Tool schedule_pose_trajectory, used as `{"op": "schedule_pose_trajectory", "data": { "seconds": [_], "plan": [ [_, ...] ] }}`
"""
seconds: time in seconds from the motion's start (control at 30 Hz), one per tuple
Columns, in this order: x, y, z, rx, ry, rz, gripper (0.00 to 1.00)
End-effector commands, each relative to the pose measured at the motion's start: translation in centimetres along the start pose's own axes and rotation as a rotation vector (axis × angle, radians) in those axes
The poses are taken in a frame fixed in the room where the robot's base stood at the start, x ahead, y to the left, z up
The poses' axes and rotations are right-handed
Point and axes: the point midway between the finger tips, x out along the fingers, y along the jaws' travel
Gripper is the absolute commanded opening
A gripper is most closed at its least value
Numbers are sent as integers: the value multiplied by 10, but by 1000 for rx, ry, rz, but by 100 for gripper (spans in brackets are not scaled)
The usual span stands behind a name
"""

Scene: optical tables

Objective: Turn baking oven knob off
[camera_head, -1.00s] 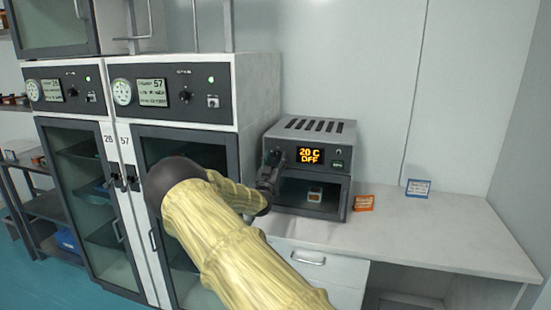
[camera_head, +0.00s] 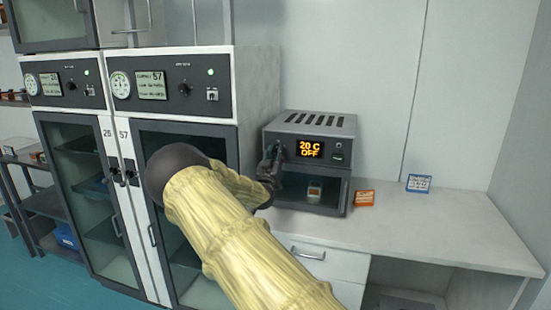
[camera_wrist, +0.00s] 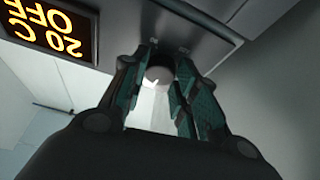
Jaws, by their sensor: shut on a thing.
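The baking oven (camera_head: 312,123) is a small grey box on the bench, with vents on top. Its display (camera_head: 310,149) reads "20 C OFF"; the display also shows upside down in the wrist view (camera_wrist: 50,25). My gripper (camera_head: 273,154) is at the left side of the oven's front panel, left of the display. In the wrist view my gripper's green-padded fingers (camera_wrist: 165,88) are shut around the round dark knob (camera_wrist: 160,75). In the head view the knob is hidden by my gripper. The oven's lower chamber has a small item (camera_head: 315,190) inside.
Two tall cabinets (camera_head: 205,140) with dark glass doors stand left of the oven. An orange card (camera_head: 364,198) and a blue-framed card (camera_head: 419,183) stand on the white bench (camera_head: 450,230) to the right. The bench is otherwise clear there.

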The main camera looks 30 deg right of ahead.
Motion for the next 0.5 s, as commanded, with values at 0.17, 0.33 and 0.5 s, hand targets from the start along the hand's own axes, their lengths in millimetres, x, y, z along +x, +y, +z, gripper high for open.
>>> {"op": "schedule_pose_trajectory", "data": {
  "seconds": [0.17,0.33,0.5],
  "plan": [
    [-1,1,2,-59,1,-24,6],
    [-1,0,0,-78,1,-33,6],
    [0,0,0,-78,0,-33,6]
  ]
}}
